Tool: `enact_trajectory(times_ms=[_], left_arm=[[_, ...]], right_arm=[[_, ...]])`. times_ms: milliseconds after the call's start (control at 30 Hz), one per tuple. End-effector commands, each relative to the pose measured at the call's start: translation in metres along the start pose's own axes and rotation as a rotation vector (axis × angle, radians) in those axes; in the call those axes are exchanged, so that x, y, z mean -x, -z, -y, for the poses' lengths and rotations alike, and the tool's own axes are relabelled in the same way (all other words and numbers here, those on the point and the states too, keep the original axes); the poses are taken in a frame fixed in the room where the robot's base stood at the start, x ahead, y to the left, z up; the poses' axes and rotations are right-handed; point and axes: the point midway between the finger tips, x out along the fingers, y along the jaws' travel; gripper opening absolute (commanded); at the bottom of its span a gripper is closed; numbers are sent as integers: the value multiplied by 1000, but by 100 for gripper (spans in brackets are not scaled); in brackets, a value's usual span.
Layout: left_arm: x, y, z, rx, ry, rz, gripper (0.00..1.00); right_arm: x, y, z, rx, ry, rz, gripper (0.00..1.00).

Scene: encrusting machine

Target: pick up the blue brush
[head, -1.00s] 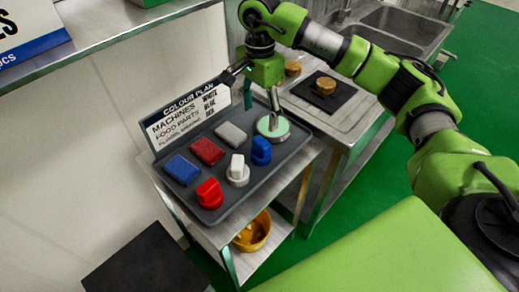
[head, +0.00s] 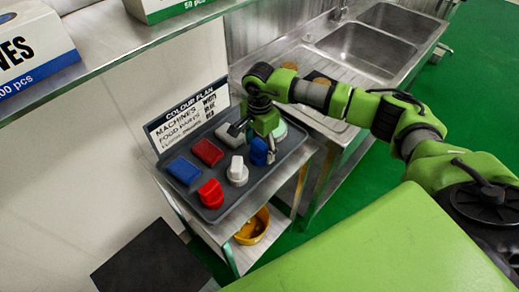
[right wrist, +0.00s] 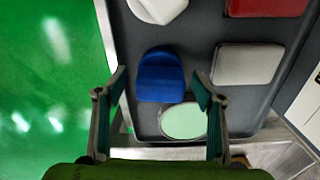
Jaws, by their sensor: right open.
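The blue brush (head: 259,152) stands at the right side of a dark tray (head: 217,212), partly covered by my right gripper (head: 252,143) in the head view. In the right wrist view the brush (right wrist: 160,77) shows as a rounded blue block between the tips of my open right gripper (right wrist: 159,80). The fingers stand apart to either side of it. I cannot tell how far above the brush they are. My left gripper is not in view.
The tray also holds a white brush (head: 238,171), a red brush (head: 210,193), blue (head: 184,170), red (head: 207,152) and white (head: 230,134) pads, and a pale green disc (right wrist: 184,121). A sign (head: 188,118) stands behind. A yellow bowl (head: 252,227) sits on the lower shelf.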

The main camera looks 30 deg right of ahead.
Motion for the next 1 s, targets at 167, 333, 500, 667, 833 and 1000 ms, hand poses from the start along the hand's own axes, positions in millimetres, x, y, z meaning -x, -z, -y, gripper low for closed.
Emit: enact_trajectory(times_ms=[167,333,500,667,833,1000], left_arm=[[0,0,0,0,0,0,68],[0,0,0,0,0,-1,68],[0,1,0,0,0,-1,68],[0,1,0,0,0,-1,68],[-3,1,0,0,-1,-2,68],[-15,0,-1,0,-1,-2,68]], right_arm=[[-3,0,0,0,1,-1,62],[-3,0,0,0,1,-1,39],[-2,0,0,0,2,0,17],[-2,0,0,-1,2,0,17],[0,0,1,-1,3,0,17],[11,1,1,-1,6,-2,17]])
